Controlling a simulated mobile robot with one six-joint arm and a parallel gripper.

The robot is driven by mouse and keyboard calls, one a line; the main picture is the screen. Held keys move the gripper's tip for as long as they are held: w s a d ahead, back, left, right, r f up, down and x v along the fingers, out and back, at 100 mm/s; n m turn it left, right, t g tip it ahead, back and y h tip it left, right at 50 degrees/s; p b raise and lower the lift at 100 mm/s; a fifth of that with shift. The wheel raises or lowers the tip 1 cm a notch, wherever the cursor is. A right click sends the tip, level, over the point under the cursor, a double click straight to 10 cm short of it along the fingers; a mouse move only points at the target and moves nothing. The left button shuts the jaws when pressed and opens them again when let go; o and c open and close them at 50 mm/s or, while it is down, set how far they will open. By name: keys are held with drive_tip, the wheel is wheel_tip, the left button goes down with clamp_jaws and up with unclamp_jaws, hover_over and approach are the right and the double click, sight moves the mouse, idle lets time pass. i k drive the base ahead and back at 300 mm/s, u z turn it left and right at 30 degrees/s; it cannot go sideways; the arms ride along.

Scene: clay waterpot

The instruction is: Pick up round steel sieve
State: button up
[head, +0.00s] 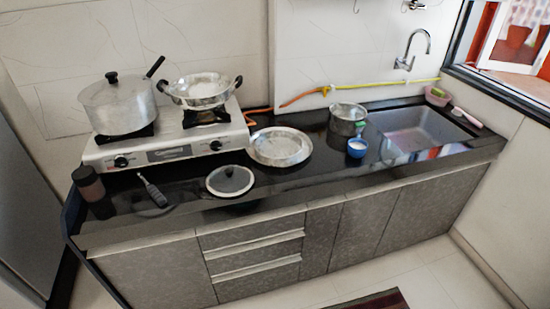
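A wide, shallow round steel piece (280,147) lies flat on the black counter, right of the stove. It looks most like the round steel sieve, but I cannot make out a mesh at this size. A second round steel vessel with two side handles (200,92) sits on the right burner, with something pale inside. My gripper is not in view, and nothing is seen touching either piece.
A lidded pot (118,106) stands on the left burner of the stove (170,150). A round lid (230,181), a dark-handled utensil (152,190) and a dark jar (89,184) are near the counter's front. A steel pot (347,119) and blue bowl (357,148) stand left of the sink (420,130).

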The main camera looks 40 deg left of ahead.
sight(274, 134)
drive_tip(key=z, duration=0.1)
drive_tip(key=k, duration=1.05)
drive_tip(key=u, duration=1.9)
drive_tip(key=i, duration=0.9)
drive_tip(key=u, duration=0.2)
